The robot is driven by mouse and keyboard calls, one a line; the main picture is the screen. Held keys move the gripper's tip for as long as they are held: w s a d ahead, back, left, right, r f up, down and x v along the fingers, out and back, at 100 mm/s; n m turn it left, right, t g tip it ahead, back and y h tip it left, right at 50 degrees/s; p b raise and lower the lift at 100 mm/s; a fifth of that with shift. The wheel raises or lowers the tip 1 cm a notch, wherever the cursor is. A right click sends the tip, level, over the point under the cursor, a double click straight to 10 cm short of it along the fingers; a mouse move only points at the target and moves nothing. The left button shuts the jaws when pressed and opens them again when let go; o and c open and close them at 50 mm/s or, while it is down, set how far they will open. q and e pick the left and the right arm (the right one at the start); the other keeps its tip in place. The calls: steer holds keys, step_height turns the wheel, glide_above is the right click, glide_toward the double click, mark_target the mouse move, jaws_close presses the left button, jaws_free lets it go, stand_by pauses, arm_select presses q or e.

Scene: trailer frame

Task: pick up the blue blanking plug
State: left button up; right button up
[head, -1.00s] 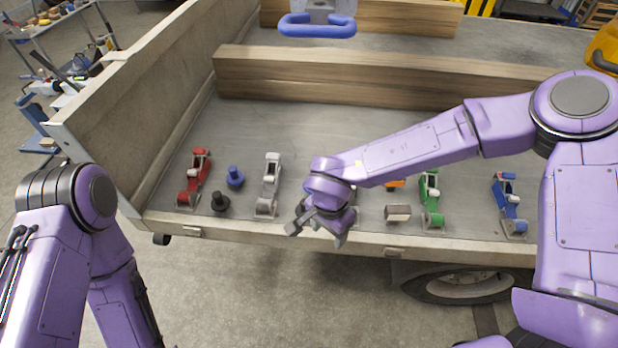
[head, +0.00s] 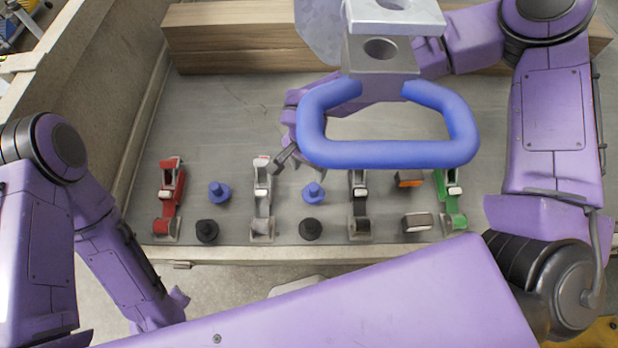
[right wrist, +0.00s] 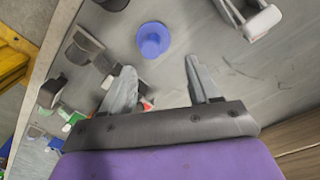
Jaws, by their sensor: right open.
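Two blue blanking plugs stand on the trailer bed in the head view, one at left (head: 219,193) and one near the middle (head: 313,193). My right gripper (head: 276,163) is beside the silver clamp, up and left of the middle plug, partly hidden by the big blue loop handle. In the right wrist view its two fingers (right wrist: 158,73) are spread and empty. A blue plug (right wrist: 153,39) shows beyond the fingertips, between their lines and apart from them; I cannot tell which of the two it is. My left arm hangs at left with its gripper out of sight.
Red (head: 170,195), silver (head: 262,205), dark (head: 359,205) and green (head: 452,200) clamps stand in the row. Black plugs (head: 207,231) (head: 310,229) stand near the front edge. The blue loop handle (head: 385,155) hangs in front. A wooden beam (head: 235,40) lies behind.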

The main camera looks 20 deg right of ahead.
mark_target(314, 186)
steer(key=f, duration=0.1)
steer(key=s+f, duration=0.1)
steer(key=f, duration=0.1)
steer(key=shift+s+f, duration=0.2)
steer(key=shift+s, duration=0.2)
steer(key=f, duration=0.1)
steer(key=f+p, duration=0.1)
steer(key=f, duration=0.1)
steer(key=d+f, duration=0.1)
steer(key=shift+w+f, duration=0.3)
steer(key=shift+f, duration=0.35)
steer(key=shift+s, duration=0.15)
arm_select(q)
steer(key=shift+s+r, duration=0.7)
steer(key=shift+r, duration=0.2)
arm_select(e)
jaws_close()
